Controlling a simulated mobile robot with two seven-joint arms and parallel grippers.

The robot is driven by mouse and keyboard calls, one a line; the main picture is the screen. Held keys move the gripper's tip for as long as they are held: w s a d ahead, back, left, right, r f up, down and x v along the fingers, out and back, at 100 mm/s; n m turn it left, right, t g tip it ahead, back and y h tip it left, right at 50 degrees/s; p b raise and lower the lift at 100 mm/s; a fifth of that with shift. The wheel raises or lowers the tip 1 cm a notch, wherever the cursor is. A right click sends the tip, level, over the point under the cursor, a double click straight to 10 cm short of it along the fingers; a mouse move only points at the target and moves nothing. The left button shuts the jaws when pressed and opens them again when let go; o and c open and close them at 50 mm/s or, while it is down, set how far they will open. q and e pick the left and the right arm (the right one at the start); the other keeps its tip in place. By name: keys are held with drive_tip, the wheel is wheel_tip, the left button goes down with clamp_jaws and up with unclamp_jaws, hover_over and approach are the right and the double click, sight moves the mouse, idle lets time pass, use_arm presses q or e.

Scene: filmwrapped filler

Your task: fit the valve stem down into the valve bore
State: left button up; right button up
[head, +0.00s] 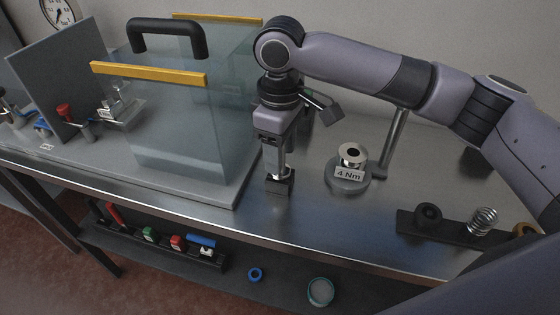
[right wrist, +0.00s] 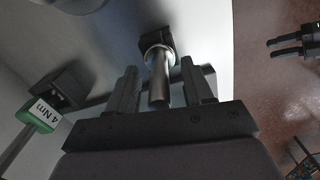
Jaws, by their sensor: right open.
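The valve stem (right wrist: 159,78) is a bright metal rod with a wider collar. In the right wrist view it stands in a small black block. In the head view the block (head: 280,183) sits on the bench near its front edge. My right gripper (head: 277,165) points down above the block. Its open fingers (right wrist: 158,90) are on either side of the stem, and I see a gap beside it. The valve body (head: 353,151), a short metal cylinder with a dark bore in its top, stands on a round grey base labelled "4 Nm", right of the gripper. My left gripper is not seen in the head view.
A clear screen (head: 185,120) with yellow edges and a black handle stands left of the gripper. A grey post (head: 393,145) rises behind the valve. A dark rack (head: 455,230) with a ring and a spring (head: 482,221) lies at right. Bare bench surrounds the valve base.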

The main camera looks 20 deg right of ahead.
drive_tip(key=shift+f, duration=0.75)
clamp_jaws()
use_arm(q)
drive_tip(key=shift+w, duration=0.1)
use_arm(e)
drive_tip(key=shift+r, duration=0.15)
